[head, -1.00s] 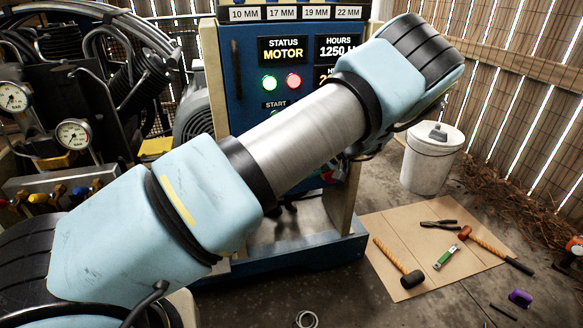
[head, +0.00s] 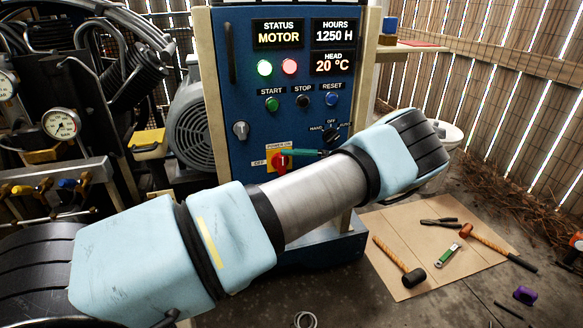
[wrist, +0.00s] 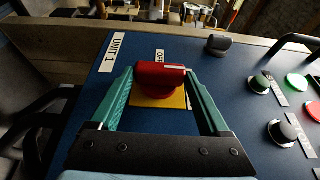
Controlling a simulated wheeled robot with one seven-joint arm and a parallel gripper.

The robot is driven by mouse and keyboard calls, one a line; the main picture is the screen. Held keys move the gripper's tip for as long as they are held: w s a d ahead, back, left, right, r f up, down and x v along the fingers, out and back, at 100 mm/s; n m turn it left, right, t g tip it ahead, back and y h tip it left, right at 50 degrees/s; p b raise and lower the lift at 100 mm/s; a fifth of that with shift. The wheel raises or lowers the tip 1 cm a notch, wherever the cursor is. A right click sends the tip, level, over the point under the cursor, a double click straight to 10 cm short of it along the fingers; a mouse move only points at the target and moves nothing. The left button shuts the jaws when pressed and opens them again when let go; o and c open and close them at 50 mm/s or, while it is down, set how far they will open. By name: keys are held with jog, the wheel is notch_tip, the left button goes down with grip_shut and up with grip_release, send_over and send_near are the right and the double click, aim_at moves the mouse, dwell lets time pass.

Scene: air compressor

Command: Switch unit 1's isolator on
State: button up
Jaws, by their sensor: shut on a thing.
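Unit 1's isolator is a red rotary knob (wrist: 160,78) on a yellow plate (wrist: 158,101), on the blue panel beside the UNIT 1 label (wrist: 117,47). My gripper (wrist: 161,75) has its green fingers on either side of the knob and is shut on it. The knob's grip runs crosswise between the fingers, with a pale mark on its right half. The OFF label (wrist: 159,56) sits just beyond it. In the head view the knob (head: 280,161) shows low on the panel, with POWER ON above and OFF to its left; one green finger shows beside it, and my arm hides the panel below.
Start, stop and reset buttons (head: 302,100) and a selector (head: 332,134) sit above and right of the isolator. The status display (head: 278,34) reads MOTOR. Gauges and hoses stand left. Tools lie on a cardboard sheet (head: 390,225) on the floor at right.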

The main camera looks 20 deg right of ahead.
dwell(0.4)
jog(key=o, duration=1.2)
jog(key=shift+d, duration=0.1)
jog(key=b+v, duration=0.1)
jog(key=v, duration=0.9)
jog(key=shift+s+d, duration=0.15)
jog(key=shift+d, duration=0.15)
